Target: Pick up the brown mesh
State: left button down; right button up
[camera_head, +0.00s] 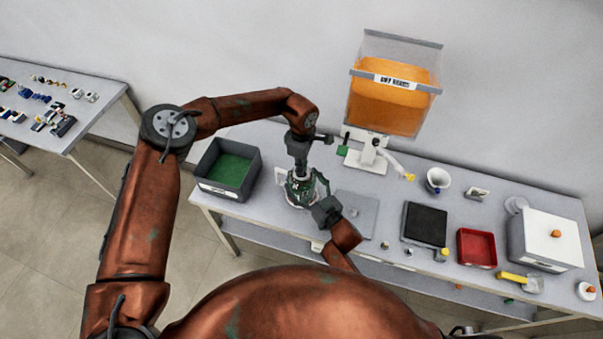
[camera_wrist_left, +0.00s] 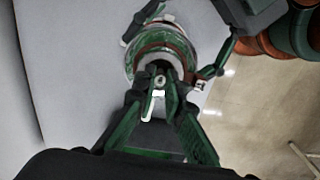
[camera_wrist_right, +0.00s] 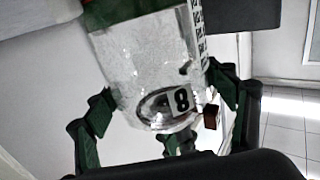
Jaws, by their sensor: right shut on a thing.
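A canister (camera_head: 303,191) with green parts stands on the table in the head view, partly hidden by my grippers. In the left wrist view I look down on its green top (camera_wrist_left: 135,62), where a brown ring (camera_wrist_left: 158,52) surrounds a grey middle part. I cannot tell whether this ring is the brown mesh. My left gripper (camera_head: 300,178) points down over the canister; its fingers (camera_wrist_left: 162,88) are close together at the middle, and their grip is unclear. My right gripper (camera_head: 322,207) is shut on the canister's side; its clear wall (camera_wrist_right: 140,60) and "8" label fill the right wrist view.
A dark bin with a green floor (camera_head: 229,170) stands to the left. A grey plate (camera_head: 367,207) lies right of the canister. Farther right are a hopper of orange material (camera_head: 392,108), a black tray (camera_head: 425,224), a red tray (camera_head: 477,248) and a white box (camera_head: 545,240).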

pick_arm(q)
notch_tip(320, 180, up, 11)
dwell(0.8)
jog(key=shift+r, duration=0.6)
jog(key=shift+r, duration=1.8)
jog(key=shift+r, duration=0.35)
jog(key=shift+r, duration=0.35)
jog(key=shift+r, duration=0.2)
